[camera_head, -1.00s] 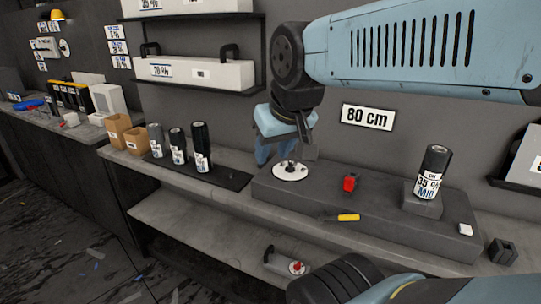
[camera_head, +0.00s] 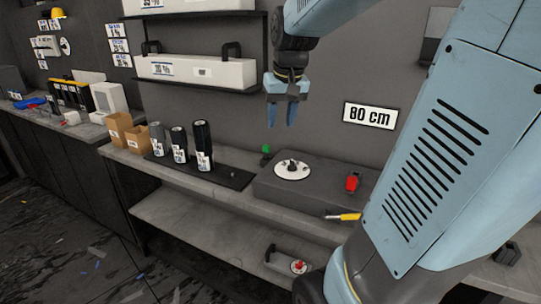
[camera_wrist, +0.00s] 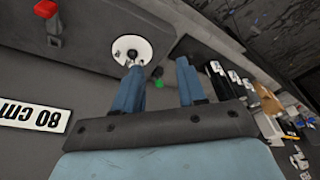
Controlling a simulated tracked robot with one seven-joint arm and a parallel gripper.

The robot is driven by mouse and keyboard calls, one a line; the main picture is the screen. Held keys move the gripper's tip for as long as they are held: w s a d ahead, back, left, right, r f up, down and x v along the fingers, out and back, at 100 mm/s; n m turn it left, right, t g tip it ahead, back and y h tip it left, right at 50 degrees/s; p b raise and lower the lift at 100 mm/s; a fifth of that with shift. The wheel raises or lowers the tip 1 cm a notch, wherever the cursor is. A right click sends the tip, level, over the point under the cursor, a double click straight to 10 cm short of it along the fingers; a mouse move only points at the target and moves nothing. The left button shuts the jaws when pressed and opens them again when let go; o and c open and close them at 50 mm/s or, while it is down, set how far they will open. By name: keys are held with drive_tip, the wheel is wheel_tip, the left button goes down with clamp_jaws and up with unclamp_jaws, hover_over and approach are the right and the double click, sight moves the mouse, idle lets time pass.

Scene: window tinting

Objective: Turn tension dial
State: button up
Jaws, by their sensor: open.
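The tension dial (camera_head: 294,176) is a white disc with a dark knob, lying on the left part of the grey block (camera_head: 320,205). The dial also shows in the wrist view (camera_wrist: 144,47), with a dark pointer knob at its middle. My gripper (camera_head: 281,122) is open and empty, pointing down, above and apart from the dial. In the wrist view its two blue fingers (camera_wrist: 158,68) are spread, with the dial beyond their tips. A small green light (camera_head: 266,149) stands at the block's back left edge.
Dark rolls (camera_head: 201,145) stand on a mat to the left. An "80 cm" sign (camera_head: 369,116) hangs behind. My arm covers the block's right part.

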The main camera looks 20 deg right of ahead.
sight(292, 162)
drive_tip(key=w+d+f+m+g, duration=0.2)
drive_tip(key=w+d+f+g, duration=0.1)
drive_tip(key=w+d+f, duration=0.7)
drive_tip(key=f, duration=0.4)
drive_tip(key=w+d+f, duration=0.1)
drive_tip(key=f, duration=0.2)
drive_tip(key=w+f, duration=0.1)
drive_tip(key=f, duration=0.3)
drive_tip(key=shift+w+d+f, duration=0.1)
drive_tip(key=shift+d+f, duration=0.1)
drive_tip(key=shift+f, duration=0.15)
drive_tip(key=shift+c, duration=0.2)
clamp_jaws()
